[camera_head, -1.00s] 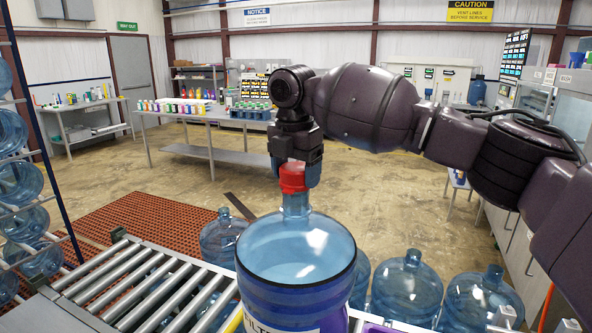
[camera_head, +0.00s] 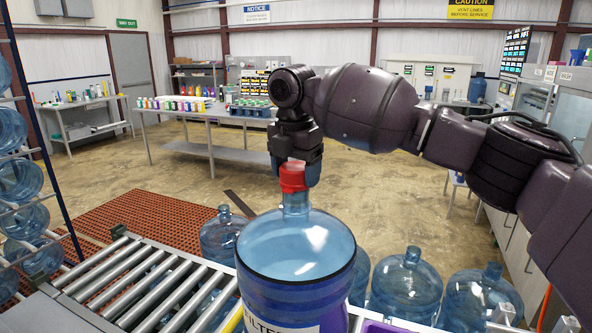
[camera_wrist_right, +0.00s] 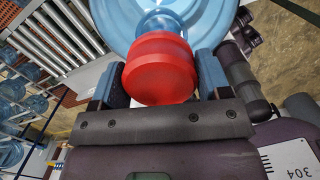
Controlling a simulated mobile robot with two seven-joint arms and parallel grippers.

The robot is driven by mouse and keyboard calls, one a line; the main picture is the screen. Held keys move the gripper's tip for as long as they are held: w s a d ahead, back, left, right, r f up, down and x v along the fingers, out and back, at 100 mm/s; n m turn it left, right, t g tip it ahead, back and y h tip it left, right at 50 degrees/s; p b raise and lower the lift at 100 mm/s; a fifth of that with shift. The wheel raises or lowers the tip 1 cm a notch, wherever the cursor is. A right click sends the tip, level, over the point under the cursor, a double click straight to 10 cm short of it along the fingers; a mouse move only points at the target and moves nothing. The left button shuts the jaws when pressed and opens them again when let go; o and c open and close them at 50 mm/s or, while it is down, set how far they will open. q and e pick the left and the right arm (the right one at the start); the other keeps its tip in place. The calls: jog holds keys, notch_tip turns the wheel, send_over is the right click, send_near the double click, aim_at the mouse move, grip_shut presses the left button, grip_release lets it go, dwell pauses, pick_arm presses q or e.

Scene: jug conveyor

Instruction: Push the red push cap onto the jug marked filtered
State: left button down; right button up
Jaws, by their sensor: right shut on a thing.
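The jug marked filtered (camera_head: 297,255) is a large blue water bottle standing upright at the front centre, its label partly cut off at the bottom edge. The red push cap (camera_head: 292,178) sits at the top of its neck. My right gripper (camera_head: 294,170) comes down from above and is shut on the cap. In the right wrist view the red cap (camera_wrist_right: 160,68) lies between the two blue-grey fingers (camera_wrist_right: 163,80), in line with the jug's neck (camera_wrist_right: 163,22). How far down the cap sits on the neck is hard to tell. My left gripper is not in view.
A roller conveyor (camera_head: 135,290) runs to the left of the jug. Several other blue jugs (camera_head: 405,285) stand behind and to the right. A rack of jugs (camera_head: 18,180) is at the left edge. A table with bottles (camera_head: 205,115) stands farther back. The floor between is open.

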aim_at(296, 186)
jog(key=shift+f, duration=1.85)
dwell(1.6)
jog(key=o, duration=1)
jog(key=shift+r, duration=0.1)
jog(key=shift+r, duration=4.05)
